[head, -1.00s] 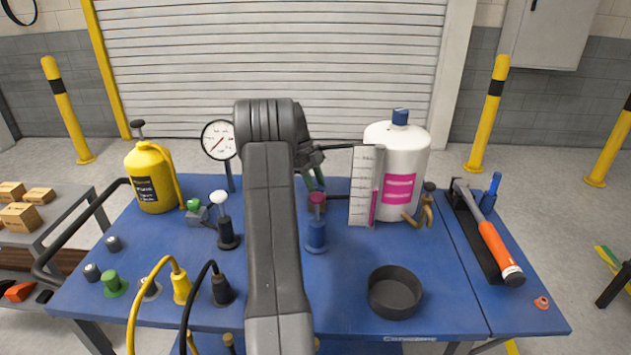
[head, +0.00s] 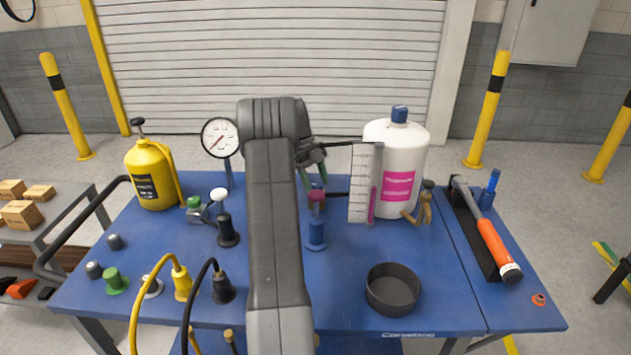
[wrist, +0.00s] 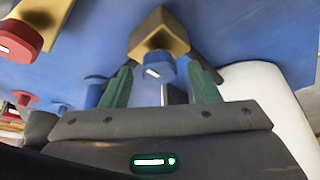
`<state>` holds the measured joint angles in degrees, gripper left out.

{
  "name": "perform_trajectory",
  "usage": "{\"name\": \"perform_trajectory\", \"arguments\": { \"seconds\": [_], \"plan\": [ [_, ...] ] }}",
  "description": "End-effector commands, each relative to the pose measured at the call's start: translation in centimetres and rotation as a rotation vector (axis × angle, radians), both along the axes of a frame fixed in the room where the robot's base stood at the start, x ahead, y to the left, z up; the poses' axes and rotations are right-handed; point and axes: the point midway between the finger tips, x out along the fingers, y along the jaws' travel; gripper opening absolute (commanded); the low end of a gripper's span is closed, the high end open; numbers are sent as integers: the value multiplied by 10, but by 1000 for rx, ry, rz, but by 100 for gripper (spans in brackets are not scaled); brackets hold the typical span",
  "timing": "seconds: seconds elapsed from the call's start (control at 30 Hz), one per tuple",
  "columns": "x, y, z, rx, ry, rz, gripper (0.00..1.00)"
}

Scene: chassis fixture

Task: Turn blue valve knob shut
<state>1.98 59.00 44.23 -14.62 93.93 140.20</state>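In the wrist view, a blue valve knob (wrist: 160,69) with a white mark sits on a brass-coloured valve body (wrist: 160,36). My gripper (wrist: 160,66) has its two green fingers spread apart, one on each side of the blue knob. A gap shows between the fingers and the knob, so it looks open with nothing held. How near the fingertips are to the knob in depth is hard to tell. In the head view, my arm hides the blue knob and most of the gripper; only a green finger part shows beside the arm.
A red knob (wrist: 17,46) on another brass body is at the wrist view's upper left. In the head view, a white bottle (head: 403,165) and a clear scale panel (head: 364,190) stand right of my arm. A gauge (head: 219,138) stands left. A black dish (head: 392,290) sits in front.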

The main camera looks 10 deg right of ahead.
Motion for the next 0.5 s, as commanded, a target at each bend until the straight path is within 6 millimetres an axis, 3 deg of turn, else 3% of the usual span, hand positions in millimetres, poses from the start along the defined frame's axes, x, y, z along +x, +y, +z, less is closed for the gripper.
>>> {"name": "perform_trajectory", "arguments": {
  "seconds": [0.3,0.5],
  "plan": [
    [1,1,1,0,0,1,55],
    [9,7,24,0,-4,2,55]
  ]
}}
